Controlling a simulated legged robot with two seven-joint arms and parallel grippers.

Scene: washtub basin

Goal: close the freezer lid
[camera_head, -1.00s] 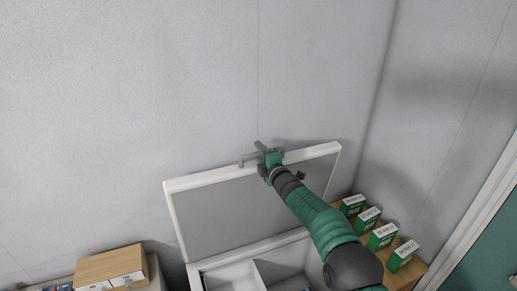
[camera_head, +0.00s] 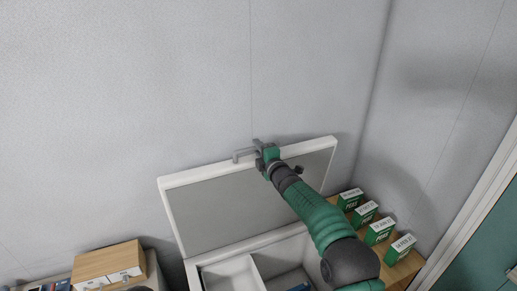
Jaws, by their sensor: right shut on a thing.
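The freezer lid (camera_head: 225,209) stands raised, a grey panel with a white rim, hinged above the white freezer chest (camera_head: 196,272). A grey handle (camera_head: 243,153) sticks up at the middle of the lid's top edge. My right gripper (camera_head: 263,148) is at that edge, shut on the handle; its fingertips are partly hidden. My green and black right arm reaches up to it from the lower right, covering part of the lid and chest. The chest is open below the lid, with white compartments showing. My left gripper is out of view.
Several green and white boxes (camera_head: 379,231) stand on a wooden surface (camera_head: 403,268) right of the chest. A small wooden drawer box (camera_head: 108,261) is at lower left. A pale wall (camera_head: 120,90) is behind the lid.

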